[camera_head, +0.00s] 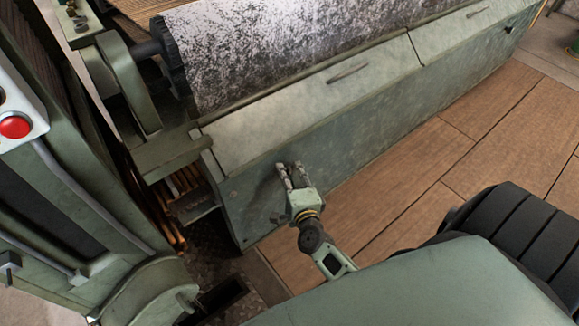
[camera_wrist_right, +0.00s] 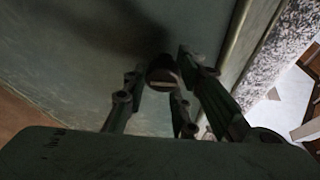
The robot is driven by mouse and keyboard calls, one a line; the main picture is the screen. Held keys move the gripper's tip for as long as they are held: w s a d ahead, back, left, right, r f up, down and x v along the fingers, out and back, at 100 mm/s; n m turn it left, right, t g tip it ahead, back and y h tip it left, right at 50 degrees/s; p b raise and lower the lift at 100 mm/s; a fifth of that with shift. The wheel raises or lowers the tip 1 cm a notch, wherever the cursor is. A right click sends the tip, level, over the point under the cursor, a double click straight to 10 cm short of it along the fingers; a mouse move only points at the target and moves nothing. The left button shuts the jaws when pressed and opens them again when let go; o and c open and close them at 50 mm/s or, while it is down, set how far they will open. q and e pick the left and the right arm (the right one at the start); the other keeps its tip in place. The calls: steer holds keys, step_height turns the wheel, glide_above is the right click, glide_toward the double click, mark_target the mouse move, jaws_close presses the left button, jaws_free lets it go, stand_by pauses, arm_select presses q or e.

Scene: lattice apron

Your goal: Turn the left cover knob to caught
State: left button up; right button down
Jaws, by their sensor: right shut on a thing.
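The left cover (camera_head: 310,110) is a grey-green metal lid with a slim handle, on the front of the machine under the speckled roll. My right gripper (camera_head: 290,174) is at the cover's front panel, near its left end. In the right wrist view a small dark round knob (camera_wrist_right: 162,78) with a pale slot or bar sits between the fingers, and the gripper is shut on it. In the head view the fingers hide the knob. The knob's markings do not show, so its setting cannot be read. My left gripper is not in view.
The speckled roll (camera_head: 270,45) lies above the covers. A second cover (camera_head: 450,35) continues to the right, with a small dark knob (camera_head: 508,29) at its far end. A red button (camera_head: 15,126) is on the left housing. The wooden floor (camera_head: 470,150) in front is clear.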

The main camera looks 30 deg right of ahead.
steer(key=shift+s+d+f, duration=0.1)
steer(key=shift+s+f, duration=0.15)
steer(key=shift+f, duration=0.2)
steer(key=c, duration=1.5)
jaws_free()
steer(key=shift+c, duration=0.2)
steer(key=shift+r, duration=0.1)
steer(key=shift+w+r, duration=0.1)
steer(key=v, duration=1.2)
